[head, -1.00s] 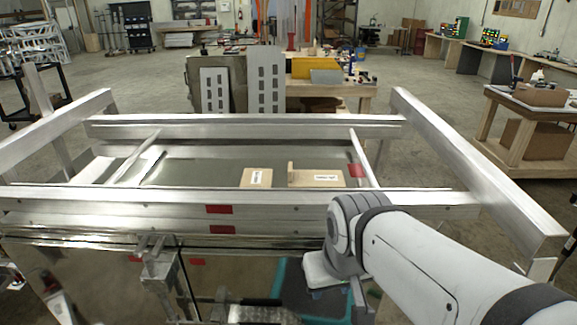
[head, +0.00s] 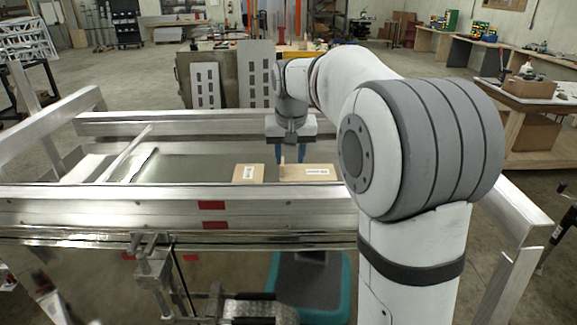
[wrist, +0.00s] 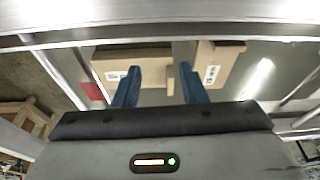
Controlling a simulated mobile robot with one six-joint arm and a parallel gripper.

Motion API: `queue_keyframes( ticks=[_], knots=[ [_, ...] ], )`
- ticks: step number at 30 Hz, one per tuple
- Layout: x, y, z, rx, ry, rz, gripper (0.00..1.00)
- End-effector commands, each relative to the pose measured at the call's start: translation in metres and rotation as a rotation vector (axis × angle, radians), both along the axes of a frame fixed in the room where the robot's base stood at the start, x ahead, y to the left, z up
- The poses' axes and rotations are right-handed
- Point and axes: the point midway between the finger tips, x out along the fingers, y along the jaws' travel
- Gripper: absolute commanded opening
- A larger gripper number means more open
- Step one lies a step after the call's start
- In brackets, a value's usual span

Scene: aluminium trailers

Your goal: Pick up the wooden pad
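Two light wooden pieces with white labels lie side by side inside the aluminium trailer frame. The smaller one (head: 249,174) is on the left in the head view, and the longer one (head: 318,173) is on the right. In the wrist view the sides swap: the longer piece (wrist: 105,68) is left, the smaller (wrist: 222,58) right. I cannot tell which is the pad meant. My gripper (head: 290,158) points down just above and behind them. Its blue fingers (wrist: 159,68) are wide apart and empty, with an end of the longer piece between them in the picture.
The near trailer rail (head: 100,205) runs between my body and the pieces, and a far rail (head: 170,128) lies beyond. A clamp (head: 150,265) hangs on the near rail. Grey slotted panels (head: 256,75) stand behind the trailer.

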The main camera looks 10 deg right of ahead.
Motion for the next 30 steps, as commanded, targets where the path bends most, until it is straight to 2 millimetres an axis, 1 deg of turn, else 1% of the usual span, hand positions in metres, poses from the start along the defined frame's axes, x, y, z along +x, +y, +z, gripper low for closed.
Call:
queue_keyframes(
  ticks=[1,3,6,9,12,17,23,28,30],
  knots=[
    [0.025,0.001,-0.004,0.0,0.003,-0.009,0.38],
    [0.051,0.003,-0.008,0.0,0.003,-0.023,0.38],
    [0.08,0.004,-0.014,-0.001,0.002,-0.04,0.38],
    [0.098,0.005,-0.019,-0.001,0.002,-0.05,0.38],
    [0.108,0.006,-0.022,-0.001,0.001,-0.056,0.38],
    [0.114,0.005,-0.036,-0.001,0.002,-0.059,0.38],
    [0.117,0.002,-0.058,-0.001,0.002,-0.059,0.38],
    [0.119,-0.002,-0.084,-0.001,0.004,-0.057,0.38],
    [0.122,-0.002,-0.091,-0.001,0.002,-0.056,0.38]
  ],
)
